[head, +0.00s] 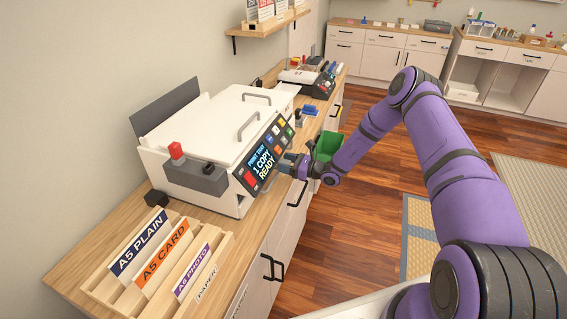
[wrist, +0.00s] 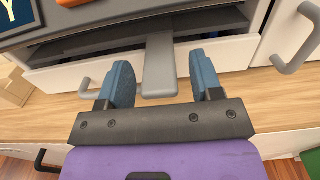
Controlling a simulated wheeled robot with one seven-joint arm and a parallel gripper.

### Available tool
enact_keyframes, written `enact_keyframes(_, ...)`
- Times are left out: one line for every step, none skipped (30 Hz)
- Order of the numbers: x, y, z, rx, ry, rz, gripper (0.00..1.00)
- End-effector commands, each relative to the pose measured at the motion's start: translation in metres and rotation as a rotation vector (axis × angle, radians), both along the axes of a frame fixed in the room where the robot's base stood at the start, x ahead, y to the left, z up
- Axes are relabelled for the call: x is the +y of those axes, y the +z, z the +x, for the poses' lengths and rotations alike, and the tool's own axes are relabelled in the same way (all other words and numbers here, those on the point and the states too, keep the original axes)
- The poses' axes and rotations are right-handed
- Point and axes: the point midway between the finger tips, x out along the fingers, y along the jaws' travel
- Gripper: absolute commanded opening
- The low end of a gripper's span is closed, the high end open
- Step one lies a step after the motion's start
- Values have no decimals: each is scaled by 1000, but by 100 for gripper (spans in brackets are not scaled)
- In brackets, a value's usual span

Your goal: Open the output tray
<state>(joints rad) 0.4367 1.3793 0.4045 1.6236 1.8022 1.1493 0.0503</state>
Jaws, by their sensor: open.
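A white copier (head: 205,130) stands on the wooden counter, with a dark control panel (head: 262,158) that reads "1 COPY READY". In the wrist view, a dark slot (wrist: 105,42) runs across its lower front, above a white front (wrist: 70,78). A grey tab (wrist: 160,70), which looks like the output tray's pull, sticks out toward me there. My gripper (head: 288,163) is at the copier's front, below the panel. In the wrist view my open gripper (wrist: 160,80) has one blue finger on each side of the tab, with gaps visible. The head view does not show the tab clearly.
A paper rack (head: 165,262) with labelled dividers stands at the near end of the counter. A green bin (head: 327,146) is beyond my gripper. Black cabinet handles (head: 272,267) stick out below the counter edge. The wooden floor (head: 345,235) in front is clear.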

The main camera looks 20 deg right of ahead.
Motion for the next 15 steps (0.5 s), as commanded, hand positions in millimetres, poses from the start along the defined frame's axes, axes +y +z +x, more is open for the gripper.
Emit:
enact_keyframes(4, 0, 2, 0, 1, 0, 60)
enact_keyframes(5, 0, 3, 0, 1, 0, 60)
enact_keyframes(7, 0, 5, 0, 1, 0, 60)
enact_keyframes(8, 0, 5, 0, 0, 0, 60)
enact_keyframes(8, 0, 6, 0, 0, 0, 60)
enact_keyframes(9, 0, 6, 0, 0, 0, 60)
enact_keyframes(9, 0, 7, 0, 0, 0, 60)
enact_keyframes(9, 0, 7, 0, 0, 0, 60)
enact_keyframes(9, 0, 7, 0, 0, 0, 60)
enact_keyframes(9, 0, 7, 0, 0, 0, 60)
enact_keyframes(9, 0, 7, 0, 0, 0, 60)
enact_keyframes(9, 0, 6, 0, 0, 0, 60)
enact_keyframes(9, 0, 6, 0, 0, 0, 60)
enact_keyframes(9, 0, 6, 0, 0, 0, 55)
enact_keyframes(9, 0, 6, 0, 0, 0, 46)
